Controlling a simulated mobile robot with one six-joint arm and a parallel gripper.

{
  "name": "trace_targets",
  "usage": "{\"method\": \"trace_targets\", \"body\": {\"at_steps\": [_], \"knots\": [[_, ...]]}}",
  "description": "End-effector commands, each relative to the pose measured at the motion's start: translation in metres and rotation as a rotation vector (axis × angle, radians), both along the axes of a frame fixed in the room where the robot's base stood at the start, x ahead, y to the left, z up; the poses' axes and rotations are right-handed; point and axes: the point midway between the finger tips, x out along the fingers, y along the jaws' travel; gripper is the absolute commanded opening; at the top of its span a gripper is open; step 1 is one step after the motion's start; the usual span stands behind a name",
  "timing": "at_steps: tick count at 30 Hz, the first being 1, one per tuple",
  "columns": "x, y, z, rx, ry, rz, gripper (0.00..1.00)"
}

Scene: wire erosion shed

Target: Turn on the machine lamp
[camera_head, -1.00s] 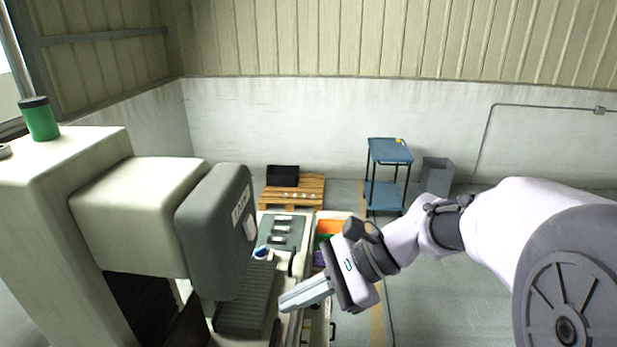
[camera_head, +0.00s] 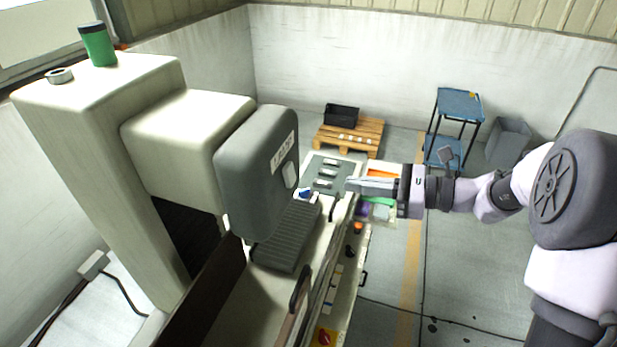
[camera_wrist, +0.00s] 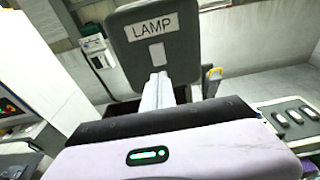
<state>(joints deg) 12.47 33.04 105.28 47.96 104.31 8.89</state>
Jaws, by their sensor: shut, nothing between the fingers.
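The machine head (camera_head: 262,165) is a dark grey rounded block on a cream column, with a white label that reads LAMP (camera_wrist: 152,29) in the wrist view. Below the label is a pale rectangular switch (camera_wrist: 157,53), which also shows on the head's side in the head view (camera_head: 291,175). My gripper (camera_head: 350,185) is shut and empty. In the head view it is to the right of the head and points left towards it. In the wrist view my gripper (camera_wrist: 158,78) points up at the switch, its tips just below it. I cannot tell whether they touch.
The machine table (camera_head: 318,215) and a dark ribbed block (camera_head: 285,240) lie below the head. A green can (camera_head: 97,45) and a ring (camera_head: 59,76) stand on the column. A pallet (camera_head: 350,138) and blue trolley (camera_head: 459,104) stand behind.

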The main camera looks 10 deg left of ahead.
Motion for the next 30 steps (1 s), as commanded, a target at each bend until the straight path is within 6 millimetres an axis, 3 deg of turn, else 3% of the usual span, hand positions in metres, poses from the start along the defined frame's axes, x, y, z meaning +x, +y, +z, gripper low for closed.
{"method": "trace_targets", "body": {"at_steps": [9,15,30], "knots": [[0.008,0.069,-0.009,-0.002,0.001,0.004,0.00],[0.013,0.099,-0.015,-0.002,0.001,0.002,0.00],[0.015,0.109,-0.020,0.005,-0.002,0.001,0.00]]}}
